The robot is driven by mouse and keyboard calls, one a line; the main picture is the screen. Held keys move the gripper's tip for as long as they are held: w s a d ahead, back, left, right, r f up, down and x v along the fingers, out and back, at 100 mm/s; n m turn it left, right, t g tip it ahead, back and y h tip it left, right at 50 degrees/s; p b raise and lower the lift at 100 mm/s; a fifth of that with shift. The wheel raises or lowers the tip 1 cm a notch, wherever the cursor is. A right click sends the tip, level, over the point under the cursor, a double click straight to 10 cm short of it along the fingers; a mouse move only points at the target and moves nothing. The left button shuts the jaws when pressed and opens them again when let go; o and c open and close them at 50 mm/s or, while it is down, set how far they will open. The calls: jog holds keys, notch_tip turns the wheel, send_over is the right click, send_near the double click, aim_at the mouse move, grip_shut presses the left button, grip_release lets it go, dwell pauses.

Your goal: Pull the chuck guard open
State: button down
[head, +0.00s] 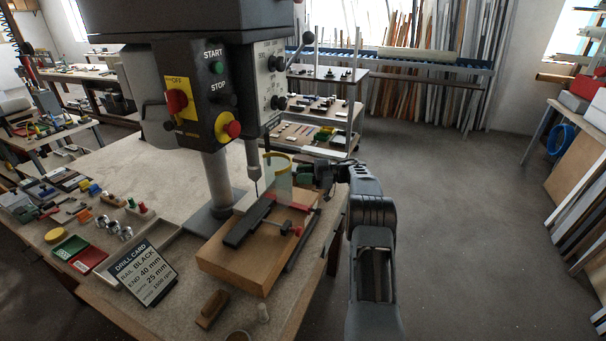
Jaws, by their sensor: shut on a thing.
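The drill press (200,90) stands on the bench with its chuck (254,172) above a wooden block. The chuck guard (278,176) is a clear shield with a yellow top rim, just right of the chuck. My gripper (300,173) reaches in from the right and is shut at the guard's right side. The fingertips are small and dark here, so the exact grip point is hard to make out. A black profile (246,222) lies on the wooden block (240,262) below the chuck, beside a red-handled clamp (290,229).
The drill card (143,272) leans at the bench front. Small red and green trays (80,255) and loose parts lie on the left. A wooden brush-like piece (212,308) lies near the front edge. A shelf cart (320,110) stands behind; the floor (460,210) at right is clear.

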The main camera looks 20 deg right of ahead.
jog(key=shift+w+d+g, duration=0.15)
jog(key=shift+d+g, duration=0.05)
jog(key=shift+g, duration=0.1)
jog(key=shift+d+n, duration=0.1)
jog(key=shift+n, duration=0.2)
jog(key=c, duration=0.8)
grip_release()
jog(key=shift+b+v, duration=0.75)
jog(key=shift+v, duration=3)
jog(key=shift+c, duration=0.2)
